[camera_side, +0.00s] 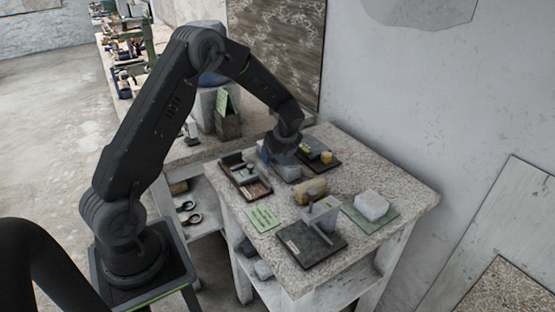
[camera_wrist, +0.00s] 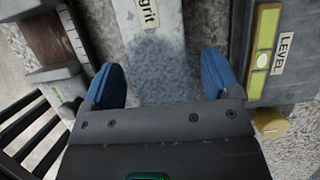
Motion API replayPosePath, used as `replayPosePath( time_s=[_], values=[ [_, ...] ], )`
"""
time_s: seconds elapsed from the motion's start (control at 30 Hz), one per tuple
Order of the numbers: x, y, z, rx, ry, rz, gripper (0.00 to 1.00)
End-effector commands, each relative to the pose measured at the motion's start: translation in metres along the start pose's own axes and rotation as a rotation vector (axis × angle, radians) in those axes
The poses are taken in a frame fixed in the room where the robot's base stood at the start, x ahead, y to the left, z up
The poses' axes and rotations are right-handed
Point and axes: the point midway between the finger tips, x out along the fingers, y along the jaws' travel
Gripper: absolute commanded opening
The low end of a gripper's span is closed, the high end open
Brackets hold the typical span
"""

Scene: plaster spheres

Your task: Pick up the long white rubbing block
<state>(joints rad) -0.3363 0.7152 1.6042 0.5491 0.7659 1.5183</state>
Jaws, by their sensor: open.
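The long white rubbing block (camera_wrist: 155,25) runs up the middle of the wrist view. It is pale, with a label ending in "grit" and a darker, mottled grey patch nearer me. My gripper (camera_wrist: 161,72) is open, with one blue fingertip on each side of the block and a visible gap at both sides. I cannot tell how far down the fingers are beside it. In the side view my gripper (camera_side: 279,157) points down at the back of the stone-topped table, and it hides most of the block there.
A tray of tools (camera_side: 238,172) lies close on the left. A dark piece with a yellow level (camera_wrist: 264,45) lies close on the right. A tan roll (camera_side: 310,190), a dark plate (camera_side: 312,254) and a pale block (camera_side: 371,204) on a green mat stand in front.

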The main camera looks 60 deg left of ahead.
Motion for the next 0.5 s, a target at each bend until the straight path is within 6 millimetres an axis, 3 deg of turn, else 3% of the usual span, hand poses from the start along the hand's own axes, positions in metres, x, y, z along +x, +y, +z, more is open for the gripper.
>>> replayPosePath(
  time_s=[0.1, 0.33, 0.5],
  values=[
    [0.0091, -0.0001, 0.0, 0.0, 0.0, -0.001, 0.83],
    [0.0099, -0.0002, 0.0002, -0.001, 0.0, -0.002, 0.83],
    [0.0097, -0.0002, 0.0002, -0.001, 0.0, -0.001, 0.67]
  ],
)
